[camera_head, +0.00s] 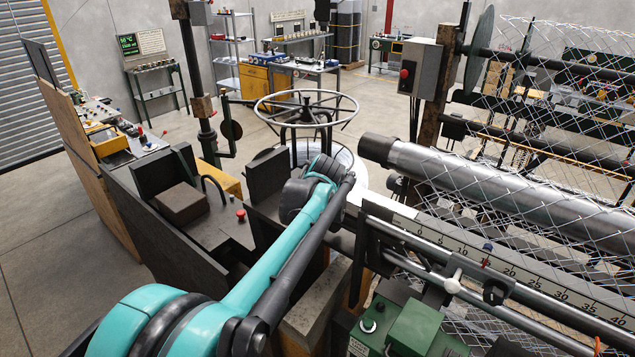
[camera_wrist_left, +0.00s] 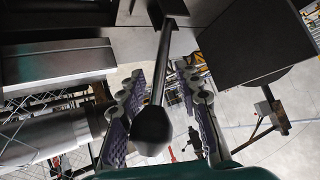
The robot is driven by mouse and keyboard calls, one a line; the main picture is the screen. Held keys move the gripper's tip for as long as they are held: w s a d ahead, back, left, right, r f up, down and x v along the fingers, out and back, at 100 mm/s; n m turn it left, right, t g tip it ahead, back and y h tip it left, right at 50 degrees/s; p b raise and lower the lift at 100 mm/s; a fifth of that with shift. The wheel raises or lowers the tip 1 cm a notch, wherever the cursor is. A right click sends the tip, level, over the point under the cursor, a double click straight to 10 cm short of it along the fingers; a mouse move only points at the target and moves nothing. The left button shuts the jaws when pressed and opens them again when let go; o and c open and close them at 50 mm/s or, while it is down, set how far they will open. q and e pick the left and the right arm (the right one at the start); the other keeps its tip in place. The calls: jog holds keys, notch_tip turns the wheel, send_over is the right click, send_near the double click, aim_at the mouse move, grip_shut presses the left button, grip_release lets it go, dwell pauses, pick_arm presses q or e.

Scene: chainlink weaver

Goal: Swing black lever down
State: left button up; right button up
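The black lever (camera_wrist_left: 161,75) shows in the left wrist view as a dark rod with a rounded black knob (camera_wrist_left: 152,130) at its end. My left gripper (camera_wrist_left: 160,118) is open, with its two purple-padded fingers on either side of the lever. The knob lies closer to the left finger, and a gap shows on the right. I cannot tell whether the left finger touches it. In the head view my teal left arm reaches in from the lower left; its gripper and the lever are hidden there. My right gripper is in neither view.
A large steel roller (camera_head: 460,178) with wire mesh extends to the right. A numbered scale rail (camera_head: 520,270) and green unit (camera_head: 415,325) are in front. A round handwheel (camera_head: 305,107) stands behind my arm. A dark block (camera_wrist_left: 255,40) is close to my left gripper's right side.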

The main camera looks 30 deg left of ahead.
pick_arm(q)
jog(key=v, duration=0.3)
jog(key=p+v, duration=0.1)
jog(key=v, duration=0.1)
jog(key=shift+s+d+f, duration=0.3)
jog(key=shift+d, duration=0.05)
jog(key=s+d+r+p, duration=0.3)
jog(key=s+d+p, duration=0.1)
jog(key=shift+s+d+r, duration=0.2)
jog(key=shift+s+d, duration=0.15)
jog(key=shift+d, duration=0.05)
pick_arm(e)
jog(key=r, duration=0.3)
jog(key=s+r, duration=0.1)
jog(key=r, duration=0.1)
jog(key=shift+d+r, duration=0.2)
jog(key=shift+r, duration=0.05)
pick_arm(q)
jog(key=v, duration=1.2)
